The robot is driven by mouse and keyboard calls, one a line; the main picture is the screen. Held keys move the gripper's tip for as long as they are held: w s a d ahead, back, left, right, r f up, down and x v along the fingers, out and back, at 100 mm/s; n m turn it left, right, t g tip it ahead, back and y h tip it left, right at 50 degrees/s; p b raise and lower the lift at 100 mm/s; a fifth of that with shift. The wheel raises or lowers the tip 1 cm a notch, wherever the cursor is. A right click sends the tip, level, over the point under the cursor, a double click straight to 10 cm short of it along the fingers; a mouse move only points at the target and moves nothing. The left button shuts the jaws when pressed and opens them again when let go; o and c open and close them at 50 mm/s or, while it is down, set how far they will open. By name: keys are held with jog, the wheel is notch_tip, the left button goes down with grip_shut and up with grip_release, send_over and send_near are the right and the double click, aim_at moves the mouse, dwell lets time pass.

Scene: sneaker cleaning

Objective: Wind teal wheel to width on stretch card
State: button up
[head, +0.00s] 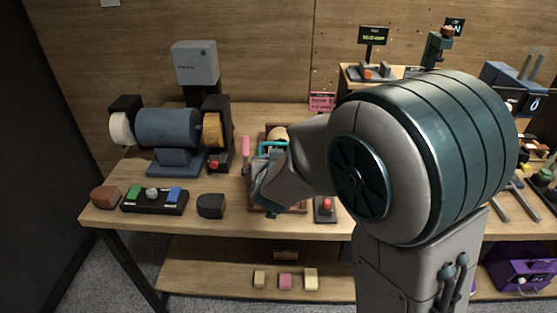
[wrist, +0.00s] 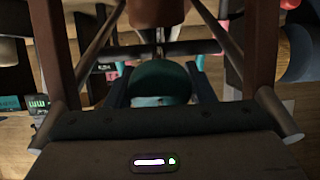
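The teal wheel (wrist: 160,82) shows in the wrist view as a rounded teal shape with a pale band low on its face. It lies between the two dark fingers of my gripper (wrist: 160,92), one on each side. Whether the fingers press on it cannot be told. In the head view my gripper (head: 268,188) is low over a reddish-brown framed tray (head: 297,209), and my arm hides much of it. A teal bar (head: 272,145) shows at the tray's back. A small pink card (head: 322,101) stands behind; I cannot read it or tell whether it is the stretch card.
A blue bench polisher (head: 168,128) stands at the left. In front are a button panel (head: 155,199) and a dark block (head: 211,206). A red button box (head: 326,208) sits just right of the tray. Small blocks (head: 285,281) lie on the lower shelf.

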jog(key=shift+m, duration=0.4)
jog(key=m+h, duration=0.1)
jog(key=m, duration=0.4)
jog(key=shift+d+f+b, duration=0.1)
jog(key=shift+d+b, duration=0.05)
jog(key=shift+b, duration=0.15)
jog(key=m+g+h, duration=0.1)
jog(key=m, duration=0.5)
jog(key=shift+s+d+f+m, duration=0.1)
jog(key=shift+m, duration=0.3)
jog(key=m+g, duration=0.1)
jog(key=m, duration=0.5)
jog(key=shift+s+f+m+b, duration=0.1)
jog(key=shift+f+m+b, duration=0.05)
jog(key=shift+m+b, duration=0.2)
jog(key=m+g, duration=0.1)
jog(key=m, duration=0.4)
jog(key=shift+s+f, duration=0.1)
jog(key=shift+f, duration=0.05)
jog(key=shift+m+b, duration=0.25)
jog(key=shift+b, duration=0.05)
